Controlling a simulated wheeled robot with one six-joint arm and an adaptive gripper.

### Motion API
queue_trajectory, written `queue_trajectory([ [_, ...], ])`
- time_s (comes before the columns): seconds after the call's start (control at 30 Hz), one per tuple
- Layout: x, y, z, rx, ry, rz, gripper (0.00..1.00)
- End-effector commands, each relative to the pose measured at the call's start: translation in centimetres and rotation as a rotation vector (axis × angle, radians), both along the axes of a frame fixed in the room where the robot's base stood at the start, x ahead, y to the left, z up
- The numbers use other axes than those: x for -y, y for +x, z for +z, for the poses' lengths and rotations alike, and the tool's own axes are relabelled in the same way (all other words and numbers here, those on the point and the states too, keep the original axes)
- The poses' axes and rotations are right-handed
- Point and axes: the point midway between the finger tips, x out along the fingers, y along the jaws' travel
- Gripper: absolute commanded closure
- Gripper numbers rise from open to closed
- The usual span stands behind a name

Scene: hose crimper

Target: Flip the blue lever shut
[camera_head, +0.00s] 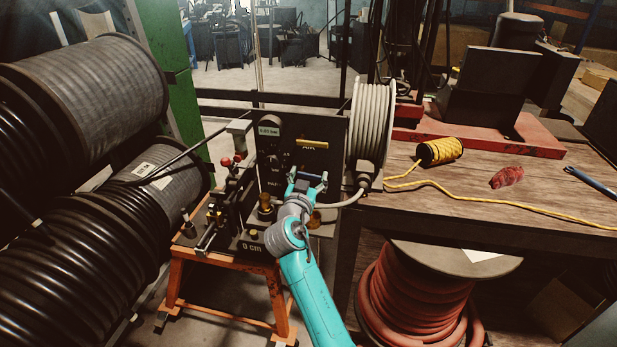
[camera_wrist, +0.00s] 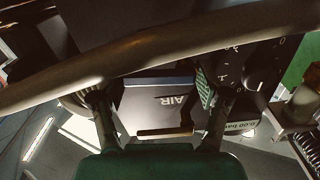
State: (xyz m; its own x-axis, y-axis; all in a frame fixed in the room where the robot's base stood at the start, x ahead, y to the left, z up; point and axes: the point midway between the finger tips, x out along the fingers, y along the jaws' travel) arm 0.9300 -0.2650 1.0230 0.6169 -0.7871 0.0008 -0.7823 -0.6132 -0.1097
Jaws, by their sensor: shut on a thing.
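My gripper (camera_head: 307,184) is at the front of the crimper (camera_head: 330,130), below its AIR label. A small dark blue piece, which I take to be the blue lever (camera_head: 301,185), shows between the fingers in the head view. My gripper is shut on it. In the wrist view the two fingers (camera_wrist: 160,112) stand either side of a grey-blue face marked AIR, with a brass-coloured bar (camera_wrist: 165,132) at its edge. The lever's pivot is hidden, and I cannot tell its exact angle.
A pale hose coil (camera_head: 371,125) stands at the machine's right, and its hose crosses close to my gripper. Brass knobs (camera_head: 265,203) sit just left. A wooden bench (camera_head: 440,205) holds yellow rope (camera_head: 440,151). Big black hose reels (camera_head: 85,85) fill the left.

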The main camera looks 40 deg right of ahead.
Motion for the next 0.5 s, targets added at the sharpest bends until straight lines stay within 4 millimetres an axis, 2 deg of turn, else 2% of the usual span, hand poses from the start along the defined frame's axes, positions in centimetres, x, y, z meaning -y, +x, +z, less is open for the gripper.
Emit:
queue_trajectory([
  [0.2, 0.23, -0.13, 0.25, -0.092, -0.070, -0.007, 0.59],
  [0.5, 0.27, -0.17, 0.27, -0.103, -0.078, -0.008, 0.59],
])
